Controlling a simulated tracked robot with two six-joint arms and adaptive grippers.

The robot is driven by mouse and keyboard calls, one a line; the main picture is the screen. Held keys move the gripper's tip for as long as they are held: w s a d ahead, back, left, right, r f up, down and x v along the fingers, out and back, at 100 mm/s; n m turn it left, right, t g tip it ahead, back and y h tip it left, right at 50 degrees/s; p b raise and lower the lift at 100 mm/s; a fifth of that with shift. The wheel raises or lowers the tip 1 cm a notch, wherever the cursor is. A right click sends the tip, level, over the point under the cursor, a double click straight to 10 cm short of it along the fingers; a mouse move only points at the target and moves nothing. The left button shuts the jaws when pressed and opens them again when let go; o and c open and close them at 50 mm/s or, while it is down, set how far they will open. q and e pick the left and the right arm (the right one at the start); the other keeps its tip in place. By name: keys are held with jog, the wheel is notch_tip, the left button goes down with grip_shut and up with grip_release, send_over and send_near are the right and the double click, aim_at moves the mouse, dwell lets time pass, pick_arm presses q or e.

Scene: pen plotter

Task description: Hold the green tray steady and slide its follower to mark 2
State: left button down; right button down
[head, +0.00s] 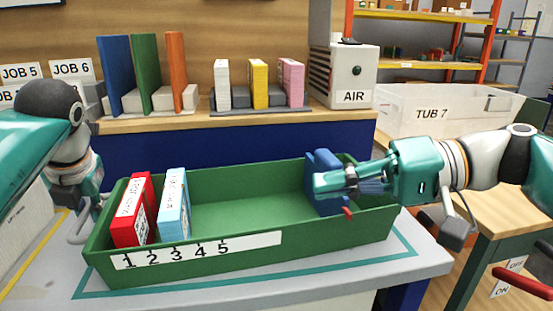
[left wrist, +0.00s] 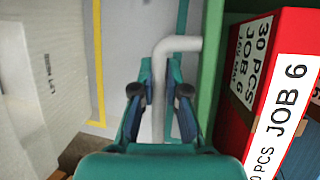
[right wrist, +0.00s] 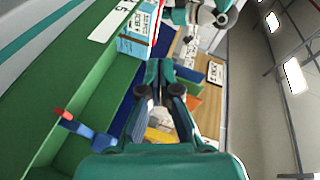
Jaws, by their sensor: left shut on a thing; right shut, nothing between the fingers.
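The green tray (head: 215,262) stands on the grey bench, with a strip marked 1 to 5 on its front left. The blue follower (head: 322,160), with a red pointer (head: 347,212), is near the tray's right end, well right of mark 5. It also shows in the right wrist view (right wrist: 85,132). My left gripper (left wrist: 160,95) is shut on the tray's grey bent handle (left wrist: 180,44) at the left end. My right gripper (head: 320,185) is shut and empty, pointing left over the tray. It overlaps the follower in the head view; I cannot tell if they touch.
A red box (head: 134,210) and a light blue box (head: 174,205) stand upright at the tray's left end. The tray floor between them and the follower is clear. A shelf behind holds upright boards (head: 145,72) and small boxes (head: 258,82). TUB 7 (head: 430,110) is at right.

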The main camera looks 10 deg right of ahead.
jog(key=w+d+m+t, duration=0.1)
jog(key=d, duration=0.1)
jog(key=w+d+m+t+y, duration=0.1)
jog(key=w+d, duration=0.1)
jog(key=d, duration=0.1)
jog(key=w+d+r+m+t, duration=0.1)
jog(key=w+d, duration=0.1)
jog(key=d, duration=0.1)
jog(key=shift+w+d+y, duration=0.1)
jog(key=shift+d+y, duration=0.1)
jog(key=shift+y, duration=0.2)
jog(key=w+d+f+m+t+h, duration=0.1)
jog(key=w+d+f+m+t, duration=0.15)
jog(key=d, duration=0.35)
jog(key=w+d+f+m+t+h, duration=0.1)
jog(key=d+f+m+t+h, duration=0.15)
jog(key=d, duration=0.35)
jog(key=shift+g+y, duration=0.3)
jog(key=shift+y, duration=0.15)
jog(key=x, duration=0.5)
jog(key=f+x, duration=0.1)
jog(key=x, duration=0.2)
jog(key=shift+w+a, duration=0.3)
jog(key=shift+a, duration=2.1)
